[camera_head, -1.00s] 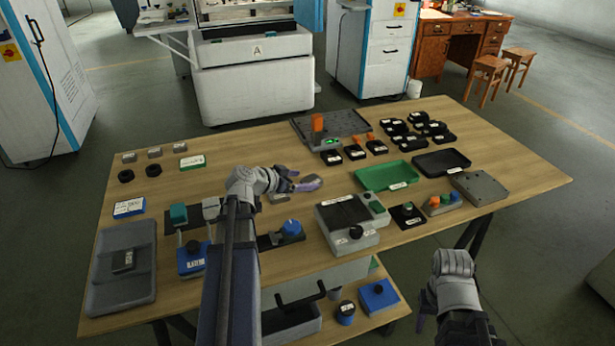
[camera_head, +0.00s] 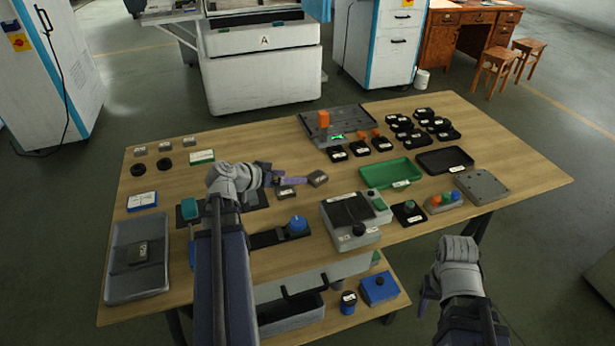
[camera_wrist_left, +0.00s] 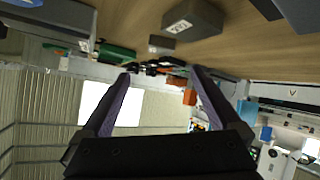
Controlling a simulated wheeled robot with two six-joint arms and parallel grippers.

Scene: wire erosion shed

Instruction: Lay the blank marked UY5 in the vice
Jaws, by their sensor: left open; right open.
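Two small grey-brown blocks lie mid-table: one (camera_head: 318,178) just right of my left fingertips, one (camera_head: 286,195) just below them. Their marks are too small to read, so I cannot tell which is UY5. My left gripper (camera_head: 292,181) is open and empty, its purple fingers apart from the blocks. The left wrist view shows a labelled grey block (camera_wrist_left: 193,18) above the fingers and a smaller one (camera_wrist_left: 160,43). A dark fixture with a blue knob (camera_head: 297,224) stands nearer; I cannot tell whether it is the vice. My right gripper (camera_head: 425,297) is open and empty beyond the table's front edge.
A grey tray (camera_head: 118,232) with a labelled dark block (camera_head: 140,252) is at left. Three small blocks (camera_head: 165,147) sit back left. A grey control box (camera_head: 350,240), green tray (camera_head: 372,172) and black tray (camera_head: 432,158) lie right.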

